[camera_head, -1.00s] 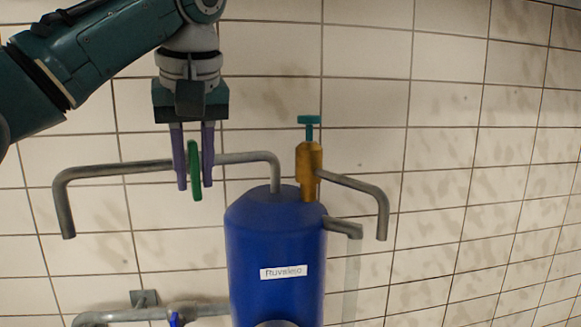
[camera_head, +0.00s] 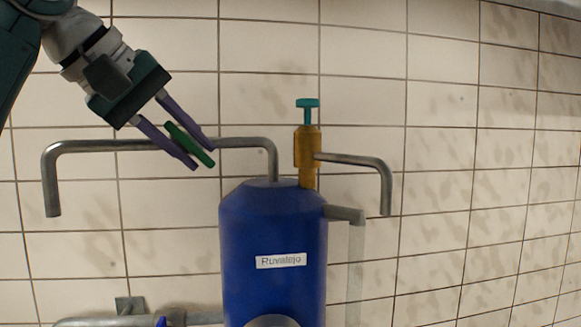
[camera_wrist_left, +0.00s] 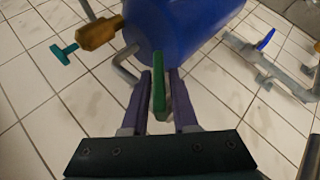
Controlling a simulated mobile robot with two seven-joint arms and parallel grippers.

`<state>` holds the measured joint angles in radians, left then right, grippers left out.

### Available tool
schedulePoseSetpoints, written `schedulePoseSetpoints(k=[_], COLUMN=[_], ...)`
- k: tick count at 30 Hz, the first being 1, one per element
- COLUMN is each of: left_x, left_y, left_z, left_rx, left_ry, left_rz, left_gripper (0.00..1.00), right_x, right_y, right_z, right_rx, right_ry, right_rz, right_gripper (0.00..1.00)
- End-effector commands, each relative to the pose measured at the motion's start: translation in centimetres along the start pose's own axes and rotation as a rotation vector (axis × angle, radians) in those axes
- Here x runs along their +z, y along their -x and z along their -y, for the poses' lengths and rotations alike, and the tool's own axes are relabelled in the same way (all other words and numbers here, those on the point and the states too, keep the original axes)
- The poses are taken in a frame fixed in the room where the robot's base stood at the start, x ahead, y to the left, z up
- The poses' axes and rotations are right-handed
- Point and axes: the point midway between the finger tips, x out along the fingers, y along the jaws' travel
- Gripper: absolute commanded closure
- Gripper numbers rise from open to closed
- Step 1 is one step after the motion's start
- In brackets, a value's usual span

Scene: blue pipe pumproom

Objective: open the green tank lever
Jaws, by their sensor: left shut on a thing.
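The green lever (camera_head: 189,145) is on the grey pipe at the upper left of the blue tank (camera_head: 270,225). In the head view it now lies tilted, sloping down to the right. My left gripper (camera_head: 205,158) comes in from the upper left, tilted the same way, with its purple fingers on both sides of the lever, shut on it. In the left wrist view the green lever (camera_wrist_left: 159,95) stands between the two fingers (camera_wrist_left: 163,85), and the tank is beyond it. The lever's joint with the pipe is hidden by the fingers. My right gripper is not in view.
A brass valve (camera_head: 308,148) with a teal handle (camera_head: 307,104) stands on top of the tank, with a bent pipe (camera_head: 365,162) to its right. A lower pipe with a blue handle (camera_wrist_left: 265,40) runs beside the tank. The tiled wall is close behind.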

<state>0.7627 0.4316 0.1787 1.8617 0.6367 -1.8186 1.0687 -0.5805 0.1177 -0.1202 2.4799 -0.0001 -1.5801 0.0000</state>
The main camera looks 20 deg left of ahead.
Motion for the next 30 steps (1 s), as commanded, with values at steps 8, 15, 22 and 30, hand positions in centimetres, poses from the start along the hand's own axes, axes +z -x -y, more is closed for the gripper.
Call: schedulePoseSetpoints(k=[8, 15, 22, 30], left_x=[0.0, 0.0, 0.0, -0.1], left_y=[-0.5, -0.5, -0.4, -0.2], left_z=[0.6, 0.6, 0.5, 0.3], left_rx=[0.244, 0.443, 0.591, 0.694], left_ry=[0.107, 0.189, 0.251, 0.294], left_rz=[-0.005, -0.006, -0.005, -0.005], left_gripper=[1.0, 1.0, 1.0, 1.0], right_x=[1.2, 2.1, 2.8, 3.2], right_y=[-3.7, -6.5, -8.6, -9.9], right_z=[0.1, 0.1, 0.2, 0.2], right_rx=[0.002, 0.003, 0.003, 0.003], right_ry=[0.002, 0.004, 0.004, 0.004], right_rz=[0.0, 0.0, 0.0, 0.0], right_gripper=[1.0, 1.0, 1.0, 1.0])
